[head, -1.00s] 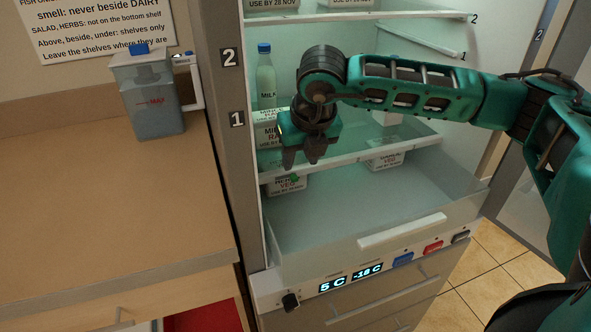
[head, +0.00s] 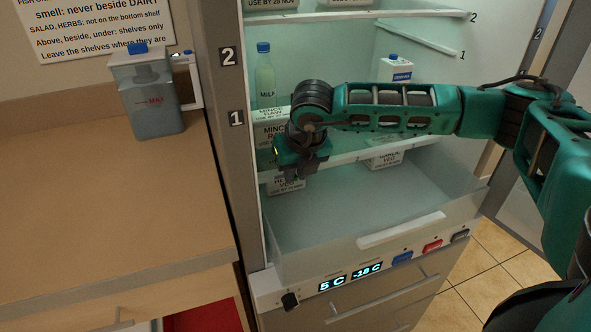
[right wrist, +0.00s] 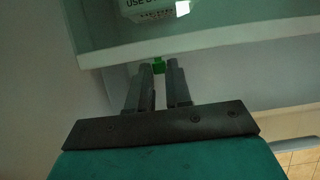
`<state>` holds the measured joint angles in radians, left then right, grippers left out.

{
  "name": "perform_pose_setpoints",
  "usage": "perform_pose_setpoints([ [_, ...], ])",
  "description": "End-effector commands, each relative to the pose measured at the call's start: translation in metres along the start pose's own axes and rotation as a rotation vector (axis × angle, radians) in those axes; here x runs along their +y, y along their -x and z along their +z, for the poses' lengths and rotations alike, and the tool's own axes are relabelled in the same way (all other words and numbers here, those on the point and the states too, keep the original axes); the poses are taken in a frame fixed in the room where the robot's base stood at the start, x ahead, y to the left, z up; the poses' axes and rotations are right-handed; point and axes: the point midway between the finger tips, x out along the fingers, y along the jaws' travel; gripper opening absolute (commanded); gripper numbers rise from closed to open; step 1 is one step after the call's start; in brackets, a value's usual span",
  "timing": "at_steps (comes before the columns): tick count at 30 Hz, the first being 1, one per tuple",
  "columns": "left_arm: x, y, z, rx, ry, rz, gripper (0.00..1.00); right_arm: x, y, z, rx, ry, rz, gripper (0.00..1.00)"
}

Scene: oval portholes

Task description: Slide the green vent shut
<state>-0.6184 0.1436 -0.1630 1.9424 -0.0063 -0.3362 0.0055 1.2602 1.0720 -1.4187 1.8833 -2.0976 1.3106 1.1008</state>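A small green piece (right wrist: 158,65), which I take for part of the green vent, shows in the right wrist view just beyond my right fingertips. It lies in line with the gap between them; I cannot tell whether they touch it. The vent's slot and how far it is open cannot be made out. My right gripper (head: 291,182) is inside the fridge at the left, low, by the lower shelf's front edge. In the right wrist view my right gripper (right wrist: 160,68) has its fingers apart with a narrow gap. My left gripper is not in view.
The lower shelf (head: 350,156) holds boxes and a milk bottle (head: 265,80). A veg box (head: 286,187) is below the gripper, another (head: 385,160) farther right. A clear drawer (head: 335,228) is below. A water jug (head: 148,95) stands on the counter (head: 110,210).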

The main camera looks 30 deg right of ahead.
Motion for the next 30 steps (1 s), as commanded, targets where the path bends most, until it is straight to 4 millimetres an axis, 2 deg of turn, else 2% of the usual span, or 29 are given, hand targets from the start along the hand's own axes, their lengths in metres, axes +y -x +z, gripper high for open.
perform_pose_setpoints([
  [1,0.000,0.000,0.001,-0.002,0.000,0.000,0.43,0.000,0.000,0.000,0.000,0.000,0.000,0.14],
  [6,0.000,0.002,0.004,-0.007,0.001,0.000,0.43,0.000,0.000,0.000,0.000,0.000,0.000,0.00],
  [19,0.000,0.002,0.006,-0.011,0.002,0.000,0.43,0.001,0.000,0.000,0.000,0.000,0.000,0.00],
  [26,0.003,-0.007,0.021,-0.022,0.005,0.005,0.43,0.029,-0.003,-0.001,0.000,0.004,0.003,0.00],
  [30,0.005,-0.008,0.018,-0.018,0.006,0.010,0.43,0.035,-0.001,-0.001,0.000,0.001,0.002,0.00],
])
